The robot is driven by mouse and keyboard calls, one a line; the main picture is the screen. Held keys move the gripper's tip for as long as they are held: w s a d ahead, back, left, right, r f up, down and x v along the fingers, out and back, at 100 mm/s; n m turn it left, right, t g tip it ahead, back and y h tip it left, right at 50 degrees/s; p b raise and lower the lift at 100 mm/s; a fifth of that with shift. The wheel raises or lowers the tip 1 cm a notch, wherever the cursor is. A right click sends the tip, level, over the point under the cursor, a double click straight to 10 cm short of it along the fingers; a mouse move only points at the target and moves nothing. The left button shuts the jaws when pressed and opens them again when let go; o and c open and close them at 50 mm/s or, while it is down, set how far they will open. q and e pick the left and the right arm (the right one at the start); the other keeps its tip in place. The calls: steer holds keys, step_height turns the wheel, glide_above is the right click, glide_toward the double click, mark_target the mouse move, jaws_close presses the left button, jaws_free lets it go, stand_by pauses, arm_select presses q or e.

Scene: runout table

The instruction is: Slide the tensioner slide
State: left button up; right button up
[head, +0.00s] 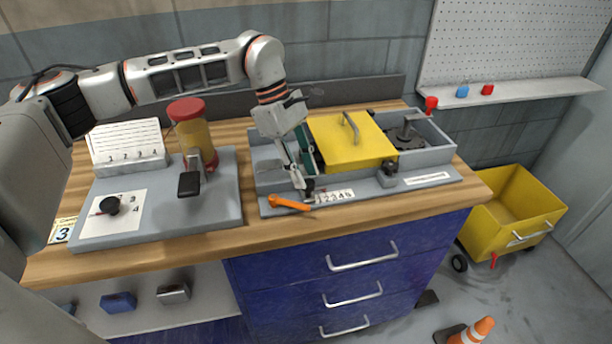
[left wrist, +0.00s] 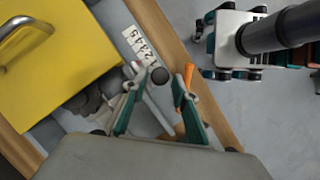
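The tensioner slide appears to be the small black knob (left wrist: 160,75) beside a white number strip (left wrist: 139,45) on the front ledge of the grey machine tray (head: 434,155). In the head view the strip (head: 335,196) lies just right of my left gripper (head: 304,188), which points down at the ledge and mostly hides the knob. In the left wrist view my left gripper (left wrist: 161,80) is open, its fingertips on either side of the knob with visible gaps. An orange lever (head: 290,203) lies at the gripper's left; it is partly behind one finger in the left wrist view. My right gripper is not visible.
A yellow cover (head: 345,142) with a handle stands right behind the gripper. Another black knob (head: 390,168) sits farther right on the ledge. A grey panel (head: 222,210) with a red-topped jar (head: 190,135) stands at left. Blue drawers (head: 300,285) are below.

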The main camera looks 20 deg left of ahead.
arm_select(q)
steer(key=v, duration=1)
steer(key=shift+s, duration=0.1)
